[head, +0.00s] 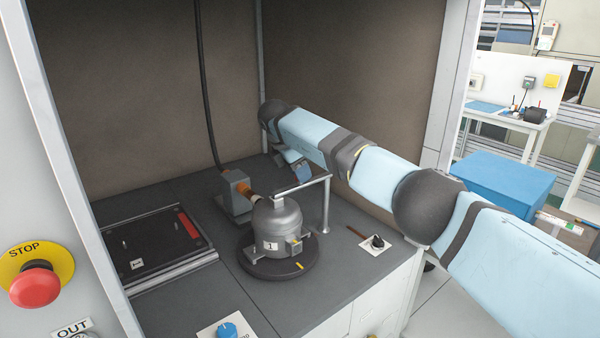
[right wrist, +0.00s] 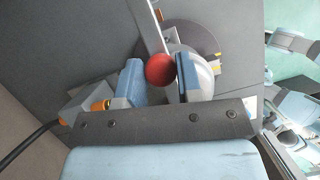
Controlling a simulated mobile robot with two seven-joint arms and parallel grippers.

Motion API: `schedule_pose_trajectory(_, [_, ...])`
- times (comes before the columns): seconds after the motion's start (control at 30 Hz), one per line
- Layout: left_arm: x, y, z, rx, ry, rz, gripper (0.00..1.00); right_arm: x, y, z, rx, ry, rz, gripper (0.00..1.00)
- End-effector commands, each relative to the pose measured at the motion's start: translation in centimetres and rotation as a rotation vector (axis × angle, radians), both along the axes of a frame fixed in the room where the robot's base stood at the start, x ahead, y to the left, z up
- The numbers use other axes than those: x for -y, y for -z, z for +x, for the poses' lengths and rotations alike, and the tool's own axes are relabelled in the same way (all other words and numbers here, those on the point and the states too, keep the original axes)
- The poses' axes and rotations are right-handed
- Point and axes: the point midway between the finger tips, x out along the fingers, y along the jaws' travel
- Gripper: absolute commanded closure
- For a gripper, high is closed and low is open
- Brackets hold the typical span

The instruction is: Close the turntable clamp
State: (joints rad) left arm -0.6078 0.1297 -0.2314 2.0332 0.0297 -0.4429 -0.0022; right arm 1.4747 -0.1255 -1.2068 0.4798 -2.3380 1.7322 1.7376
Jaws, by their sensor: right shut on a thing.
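The grey compressor (head: 278,222), marked 1, stands upright on the dark round turntable (head: 262,268). The clamp's pale bar (head: 302,184) runs from an upright post (head: 325,208) to above the compressor's top; I cannot tell whether it touches. In the right wrist view, a red ball knob (right wrist: 160,70) sits between the blue fingers of my right gripper (right wrist: 158,78), which is shut on it beside the bar (right wrist: 150,25). In the head view my right gripper (head: 298,168) is behind the bar, and the knob is hidden. My left gripper is out of view.
A grey and orange unit (head: 236,190) with a black cable stands just left of the compressor. A dark panel (head: 150,250) lies at the left of the bench. A black knob (head: 377,241) and a blue knob (head: 227,331) are at the front. Booth walls enclose the back.

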Motion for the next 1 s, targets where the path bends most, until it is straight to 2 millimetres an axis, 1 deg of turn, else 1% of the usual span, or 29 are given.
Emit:
schedule_pose_trajectory(0.47, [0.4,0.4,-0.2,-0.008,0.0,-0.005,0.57,0.0,-0.2,0.1,0.006,0.012,0.002,1.0])
schedule_pose_trajectory(0.5, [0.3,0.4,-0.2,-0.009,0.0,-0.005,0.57,0.0,-0.2,0.1,0.006,0.011,0.002,0.58])
schedule_pose_trajectory(0.57, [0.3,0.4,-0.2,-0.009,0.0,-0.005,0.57,0.0,-0.2,0.1,0.005,0.011,0.002,0.44])
schedule_pose_trajectory(0.6, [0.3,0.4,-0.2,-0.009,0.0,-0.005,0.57,0.0,-0.2,0.1,0.004,0.011,0.002,0.41])
schedule_pose_trajectory(0.87, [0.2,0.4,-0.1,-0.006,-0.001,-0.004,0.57,-0.1,-0.1,0.0,0.003,0.011,0.001,0.41])
schedule_pose_trajectory(1.0, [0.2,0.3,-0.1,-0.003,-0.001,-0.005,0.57,-0.5,-1.1,-0.1,0.004,0.01,0.001,0.41])
